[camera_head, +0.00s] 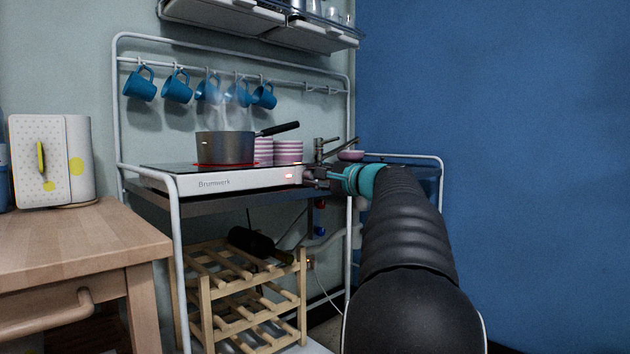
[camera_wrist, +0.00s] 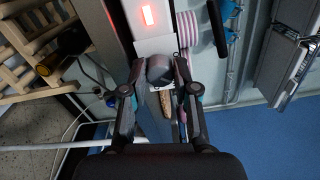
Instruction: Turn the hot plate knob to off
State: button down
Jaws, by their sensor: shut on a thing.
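The white hot plate (camera_head: 245,180) lies on the frame's top shelf, with a lit red indicator on its front (camera_head: 289,175). Its burner glows red under a steaming grey pot (camera_head: 225,146). My gripper (camera_head: 310,175) is at the right end of the hot plate's front. In the wrist view, my gripper (camera_wrist: 157,80) is shut on the grey round knob (camera_wrist: 159,68), with a finger on each side. The lit indicator also shows there (camera_wrist: 149,15). In the head view the knob is hidden by the fingers. The knob's pointer mark cannot be made out.
Pink striped bowls (camera_head: 288,151) stand behind the pot, whose handle points right. A tap (camera_head: 325,148) is just behind my gripper. Blue mugs (camera_head: 177,87) hang above. A wooden wine rack (camera_head: 245,295) stands below, and a wooden table (camera_head: 75,245) is at left.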

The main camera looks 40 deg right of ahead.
jog(key=n, duration=0.7)
dwell(0.6)
jog(key=c, duration=0.9)
grip_release()
jog(key=shift+s, duration=0.1)
jog(key=s, duration=0.8)
jog(key=s+d, duration=0.1)
jog(key=s, duration=0.2)
jog(key=shift+s, duration=0.4)
